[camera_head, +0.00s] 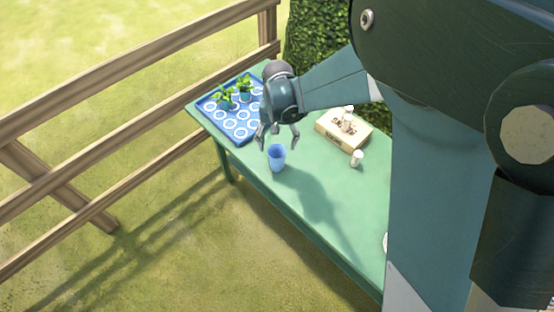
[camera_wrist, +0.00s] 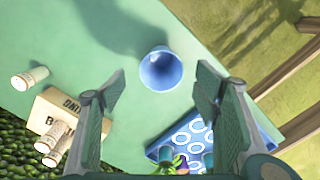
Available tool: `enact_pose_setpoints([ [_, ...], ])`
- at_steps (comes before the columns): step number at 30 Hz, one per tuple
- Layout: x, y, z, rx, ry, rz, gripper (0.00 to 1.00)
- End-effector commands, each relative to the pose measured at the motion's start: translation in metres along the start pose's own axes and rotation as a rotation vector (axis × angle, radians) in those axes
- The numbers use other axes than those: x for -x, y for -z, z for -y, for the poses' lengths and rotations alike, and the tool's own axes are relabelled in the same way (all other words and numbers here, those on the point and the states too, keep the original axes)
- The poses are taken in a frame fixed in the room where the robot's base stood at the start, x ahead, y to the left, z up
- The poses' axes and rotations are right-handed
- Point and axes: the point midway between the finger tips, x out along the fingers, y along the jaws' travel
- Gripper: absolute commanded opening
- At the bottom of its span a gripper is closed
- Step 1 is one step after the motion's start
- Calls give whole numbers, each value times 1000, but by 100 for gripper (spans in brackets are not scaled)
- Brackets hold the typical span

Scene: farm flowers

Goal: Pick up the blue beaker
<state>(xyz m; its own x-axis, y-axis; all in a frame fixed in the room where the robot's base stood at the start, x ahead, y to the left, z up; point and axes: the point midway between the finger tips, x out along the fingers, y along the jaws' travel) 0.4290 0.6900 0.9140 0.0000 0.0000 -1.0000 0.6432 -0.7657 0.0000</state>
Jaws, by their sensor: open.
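The blue beaker (camera_head: 276,158) stands upright on the green table (camera_head: 340,225), near its left long edge in the head view. In the wrist view the beaker (camera_wrist: 161,70) shows its open mouth, beyond and between the two fingers. My gripper (camera_head: 278,143) is above the beaker, fingers pointing down, spread apart and empty. In the wrist view the gripper (camera_wrist: 157,85) has a finger on each side with clear space between them. The fingers do not appear to touch the beaker.
A blue tray (camera_head: 240,133) with white rings and small potted plants (camera_head: 226,96) lies at the table's far end. A wooden fence (camera_head: 130,85) runs along the left.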

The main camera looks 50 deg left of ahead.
Motion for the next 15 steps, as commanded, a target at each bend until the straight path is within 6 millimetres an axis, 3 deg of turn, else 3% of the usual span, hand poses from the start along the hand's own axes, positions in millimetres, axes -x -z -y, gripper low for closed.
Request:
enact_pose_setpoints([
  [6, -14, 0, 0, 0, 0, 0, 61],
  [15, -15, 0, 0, 0, 0, 0, 61],
])
